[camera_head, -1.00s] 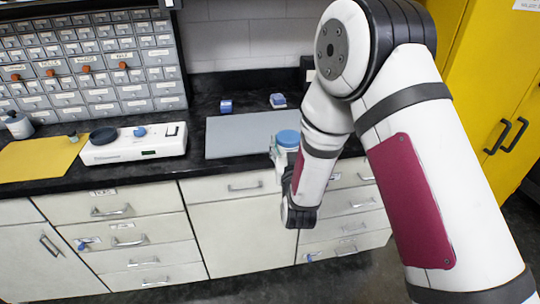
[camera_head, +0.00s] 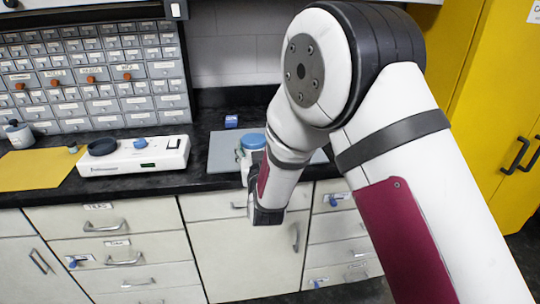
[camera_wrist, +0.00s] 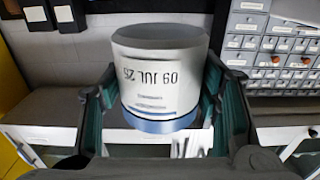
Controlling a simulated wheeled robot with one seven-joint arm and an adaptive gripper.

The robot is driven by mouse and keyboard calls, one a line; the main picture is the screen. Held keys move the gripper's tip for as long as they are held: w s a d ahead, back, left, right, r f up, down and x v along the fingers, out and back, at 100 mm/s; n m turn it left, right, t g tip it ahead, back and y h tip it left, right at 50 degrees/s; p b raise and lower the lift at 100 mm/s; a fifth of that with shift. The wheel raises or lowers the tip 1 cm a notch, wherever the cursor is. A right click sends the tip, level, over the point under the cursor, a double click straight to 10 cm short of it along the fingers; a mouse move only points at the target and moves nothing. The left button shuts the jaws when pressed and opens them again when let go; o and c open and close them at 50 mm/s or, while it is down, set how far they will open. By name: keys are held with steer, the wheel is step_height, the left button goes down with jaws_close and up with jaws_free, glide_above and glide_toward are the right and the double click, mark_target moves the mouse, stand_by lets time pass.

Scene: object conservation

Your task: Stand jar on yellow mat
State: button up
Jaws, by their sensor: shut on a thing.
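The jar (camera_head: 246,158) is pale with a blue lid. It is in my gripper at the front of the grey mat, apparently above the counter's front edge. In the wrist view, the jar (camera_wrist: 158,72) shows a printed date label, inverted, with its blue lid at the bottom of the picture. My gripper (camera_wrist: 160,95) is shut around the jar's sides; in the head view my arm hides most of the fingers. The yellow mat (camera_head: 38,172) lies flat on the counter at far left, well left of the jar.
A white device (camera_head: 115,168) with a dark round plate stands between the yellow mat and the grey mat (camera_head: 222,158). A grey container (camera_head: 19,136) and a small object (camera_head: 73,148) stand at the yellow mat's back edge. The mat's middle is clear. Drawer cabinets (camera_head: 90,75) stand behind.

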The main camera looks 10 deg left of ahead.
steer(key=w+d, duration=0.3)
steer(key=shift+w+d+f, duration=0.25)
steer(key=shift+w+d, duration=0.4)
steer(key=shift+s+a+f, duration=0.1)
steer(key=shift+a+f, duration=0.05)
steer(key=shift+f, duration=1.65)
steer(key=shift+f, duration=0.1)
steer(key=o, duration=1.3)
steer(key=shift+s, duration=0.15)
steer(key=v, duration=1.1)
steer(key=shift+s, duration=0.35)
